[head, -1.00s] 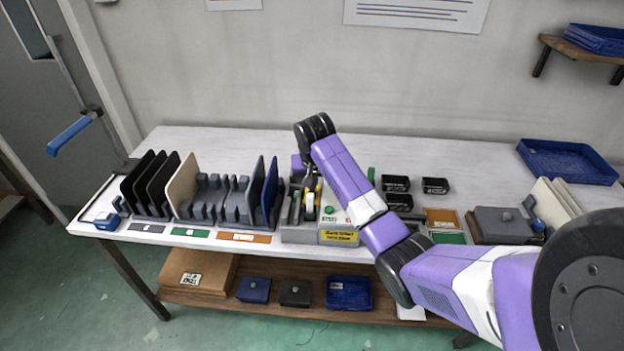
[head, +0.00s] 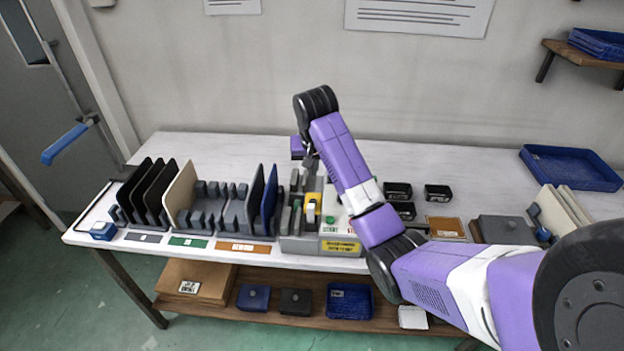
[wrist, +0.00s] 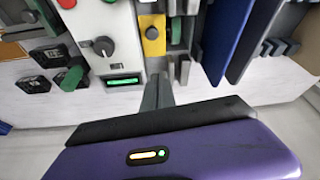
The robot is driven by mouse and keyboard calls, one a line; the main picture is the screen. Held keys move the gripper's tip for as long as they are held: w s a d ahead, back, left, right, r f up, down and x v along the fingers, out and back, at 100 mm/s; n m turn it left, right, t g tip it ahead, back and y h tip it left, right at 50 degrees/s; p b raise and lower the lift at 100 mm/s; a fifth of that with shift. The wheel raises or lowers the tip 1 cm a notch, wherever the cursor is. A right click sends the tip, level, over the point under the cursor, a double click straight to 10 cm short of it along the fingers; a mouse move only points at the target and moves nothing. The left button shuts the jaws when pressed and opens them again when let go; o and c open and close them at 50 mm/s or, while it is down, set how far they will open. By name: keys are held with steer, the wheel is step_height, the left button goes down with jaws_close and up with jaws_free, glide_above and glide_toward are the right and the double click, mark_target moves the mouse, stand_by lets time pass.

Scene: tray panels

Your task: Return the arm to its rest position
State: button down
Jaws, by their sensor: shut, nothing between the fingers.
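My purple and white arm (head: 345,165) reaches from the lower right over the white table. My gripper (head: 312,168) points down above the back of the grey fixture with the yellow label (head: 340,246). In the wrist view my gripper (wrist: 158,88) shows its grey fingers together, with nothing between them. The fixture's control panel (wrist: 110,45), with a knob and a small green display, lies beyond the fingers there. The fingers appear clear of the fixture, though the exact gap is hard to tell.
Upright black, tan and blue panels (head: 182,196) stand in grey racks left of the fixture. Small black trays (head: 397,190) lie to its right, with a blue tray (head: 570,168) at the far right. The table's back strip (head: 230,148) is clear.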

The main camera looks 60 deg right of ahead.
steer(key=shift+v, duration=1.25)
